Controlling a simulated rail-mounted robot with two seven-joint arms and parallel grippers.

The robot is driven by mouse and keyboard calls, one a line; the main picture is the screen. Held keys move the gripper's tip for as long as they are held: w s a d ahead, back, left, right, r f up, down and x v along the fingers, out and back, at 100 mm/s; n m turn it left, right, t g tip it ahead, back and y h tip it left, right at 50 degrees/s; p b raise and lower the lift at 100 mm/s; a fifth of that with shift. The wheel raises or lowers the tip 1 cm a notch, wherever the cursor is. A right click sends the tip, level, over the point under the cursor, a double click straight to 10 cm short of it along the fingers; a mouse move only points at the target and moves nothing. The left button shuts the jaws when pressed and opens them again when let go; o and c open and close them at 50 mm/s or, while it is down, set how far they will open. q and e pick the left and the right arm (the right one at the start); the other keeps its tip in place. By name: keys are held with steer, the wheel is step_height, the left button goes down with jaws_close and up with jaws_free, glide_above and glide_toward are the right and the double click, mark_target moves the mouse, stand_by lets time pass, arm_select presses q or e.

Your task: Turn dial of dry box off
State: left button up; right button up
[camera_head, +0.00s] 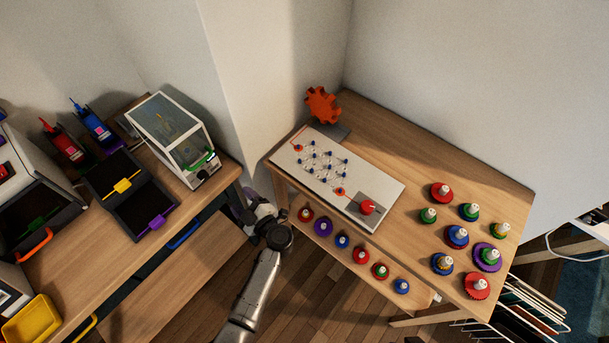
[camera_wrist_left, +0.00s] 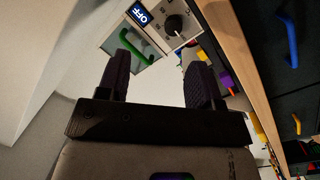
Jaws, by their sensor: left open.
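The dry box (camera_head: 170,135) is a white case with clear panels and a green handle (camera_head: 205,160), standing at the right end of the left table. In the left wrist view, its black round dial (camera_wrist_left: 173,25) sits on a pale panel beside a blue "OFF" label (camera_wrist_left: 141,15). The dial's white mark is small, and I cannot tell its exact setting. My left gripper (camera_wrist_left: 155,60) is open and empty, its fingers pointing towards the panel, apart from the dial. In the head view the left gripper (camera_head: 243,206) is beside the table's right end. My right gripper is not in view.
A black double-lidded case (camera_head: 130,190) with yellow and purple handles is left of the dry box. A wall corner (camera_head: 225,80) stands close behind. The right table (camera_head: 400,235) carries a white board (camera_head: 335,175) and several coloured knobbed discs. Floor shows between the tables.

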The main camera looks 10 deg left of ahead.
arm_select(q)
steer(key=w+d+r+m+t+h, duration=0.2)
steer(key=w+d+r+m+h, duration=0.1)
steer(key=d+m+h, duration=0.4)
steer(key=w+d+r+m+t+h, duration=0.3)
steer(key=d+r+m+h, duration=0.2)
steer(key=h, duration=0.9)
steer(key=shift+d+r+m+h, duration=0.15)
steer(key=shift+d+m+h, duration=0.15)
steer(key=shift+d+m, duration=1.65)
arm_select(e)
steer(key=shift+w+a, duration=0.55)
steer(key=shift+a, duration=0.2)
arm_select(q)
steer(key=shift+d+n, duration=0.4)
steer(key=shift+n, duration=0.05)
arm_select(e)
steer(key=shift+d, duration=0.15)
